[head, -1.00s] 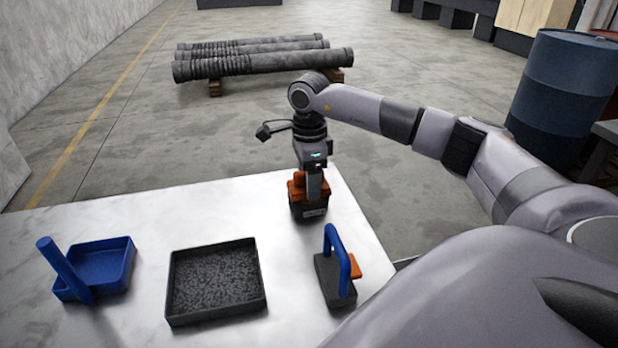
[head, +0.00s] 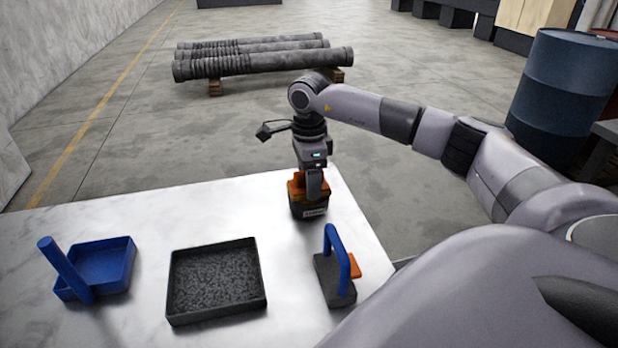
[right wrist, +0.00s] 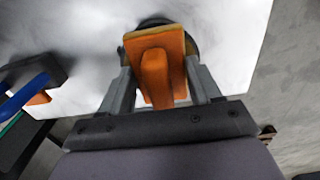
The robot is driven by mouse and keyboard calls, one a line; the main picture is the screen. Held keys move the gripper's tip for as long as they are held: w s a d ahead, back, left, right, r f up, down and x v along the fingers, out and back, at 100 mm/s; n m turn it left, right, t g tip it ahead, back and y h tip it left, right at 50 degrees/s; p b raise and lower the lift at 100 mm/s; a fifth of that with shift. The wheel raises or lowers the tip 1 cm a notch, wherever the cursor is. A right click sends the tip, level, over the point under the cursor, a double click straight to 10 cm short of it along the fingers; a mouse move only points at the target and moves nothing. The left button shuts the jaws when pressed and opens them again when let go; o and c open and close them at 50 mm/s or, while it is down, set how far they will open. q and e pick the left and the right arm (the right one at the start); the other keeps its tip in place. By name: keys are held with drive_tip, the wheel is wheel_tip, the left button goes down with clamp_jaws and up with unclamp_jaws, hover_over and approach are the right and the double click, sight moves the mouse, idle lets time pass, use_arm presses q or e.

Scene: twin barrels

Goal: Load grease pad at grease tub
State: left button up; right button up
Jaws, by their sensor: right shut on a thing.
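The orange grease pad (head: 296,190) is held in my right gripper (head: 312,194) at the dark grease tub (head: 309,210), near the far right corner of the white table. In the right wrist view, both fingers of my right gripper (right wrist: 164,88) stand on either side of the pad's orange handle (right wrist: 155,75). The pad's yellowish edge shows in front of the tub's dark round rim (right wrist: 155,22). The pad is at the tub's top; its underside and the tub's inside are hidden. My left gripper is not in view.
A blue tray (head: 105,265) with an upright handle and a black tray (head: 214,308) of dark grains stand on the white table (head: 190,212). A dark block with a blue handle (head: 341,255) and orange tab stands nearer than the tub. Pipes (head: 265,63) lie beyond.

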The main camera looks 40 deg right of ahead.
drive_tip(key=shift+r+p, duration=2.85)
drive_tip(key=shift+r, duration=0.7)
drive_tip(key=shift+a+f, duration=0.1)
drive_tip(key=shift+a+n, duration=0.25)
drive_tip(key=shift+n, duration=0.15)
drive_tip(key=s+a+n, duration=0.3)
drive_tip(key=a+n, duration=0.7)
drive_tip(key=n, duration=0.1)
drive_tip(key=s+a+n, duration=0.4)
drive_tip(key=a+n, duration=0.6)
drive_tip(key=n, duration=0.2)
drive_tip(key=shift+s+f, duration=0.15)
drive_tip(key=shift+f, duration=0.15)
